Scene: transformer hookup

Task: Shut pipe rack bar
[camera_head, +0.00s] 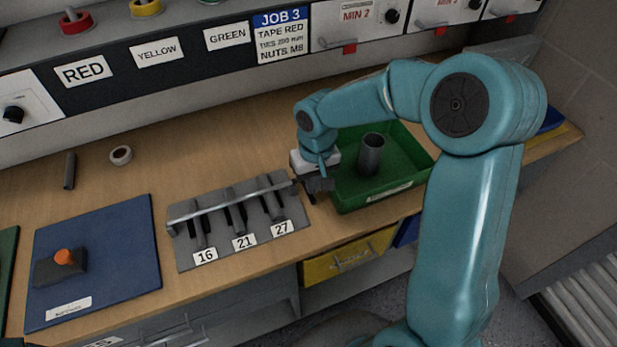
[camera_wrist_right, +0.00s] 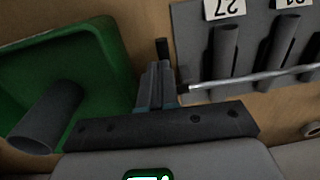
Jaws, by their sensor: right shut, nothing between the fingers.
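The grey pipe rack (camera_head: 222,257) lies on the wooden bench, with dark pipes in its slots marked 16, 21 and 27. Its silver bar (camera_head: 232,204) runs across the pipes from the rack's left side to its right end; I cannot tell if it is latched. In the right wrist view the bar (camera_wrist_right: 250,79) ends close beside my fingers. My right gripper (camera_head: 316,188) is shut and empty at the bar's right end, between the rack and the green tray. It also shows in the wrist view (camera_wrist_right: 157,85). My left gripper is out of view.
The green tray (camera_head: 345,204) with an upright grey pipe (camera_head: 370,154) stands right of the gripper. A blue mat (camera_head: 125,235) with a dark block and orange knob lies left. A tape roll (camera_head: 121,155) and short dark tube (camera_head: 70,170) lie behind. The bench behind the rack is clear.

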